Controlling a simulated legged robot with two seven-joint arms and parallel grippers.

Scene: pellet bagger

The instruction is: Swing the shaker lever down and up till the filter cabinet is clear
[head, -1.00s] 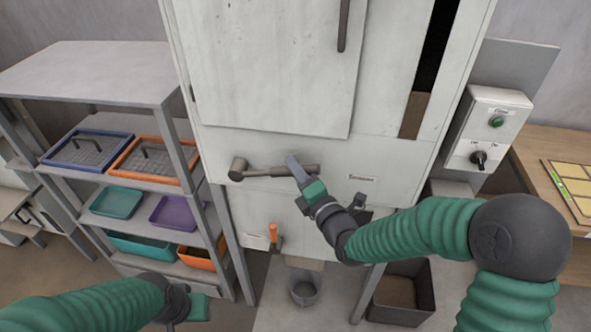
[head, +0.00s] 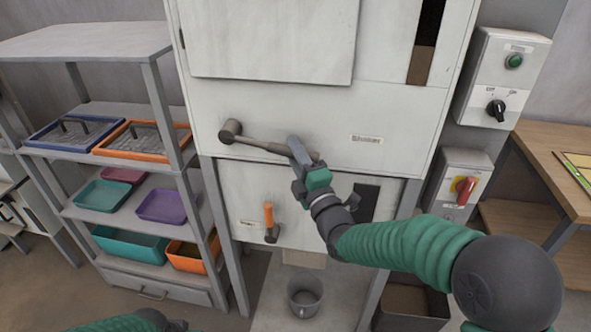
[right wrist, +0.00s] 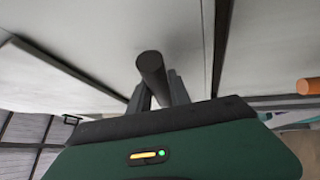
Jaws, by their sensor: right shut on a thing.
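The filter cabinet (head: 270,105) is a tall pale box in the middle of the head view. The shaker lever (head: 262,144), a dark bar, runs from its round pivot at the left and slopes down to the right, beside a "Shaker" label. My right gripper (head: 303,153) is shut on the lever's outer end. In the right wrist view the lever's round end (right wrist: 151,65) shows between the fingers. A narrow slot (head: 424,62) at the cabinet's upper right shows brown material below a dark part. My left gripper (head: 176,325) is barely in view at the bottom edge; its fingers are unclear.
Below the lever are an orange-handled part (head: 268,215) and a grey bucket (head: 304,296). A shelf rack (head: 158,110) with coloured trays stands left. Switch boxes (head: 500,78), one with a red handle (head: 465,188), and a wooden table (head: 555,160) are at right.

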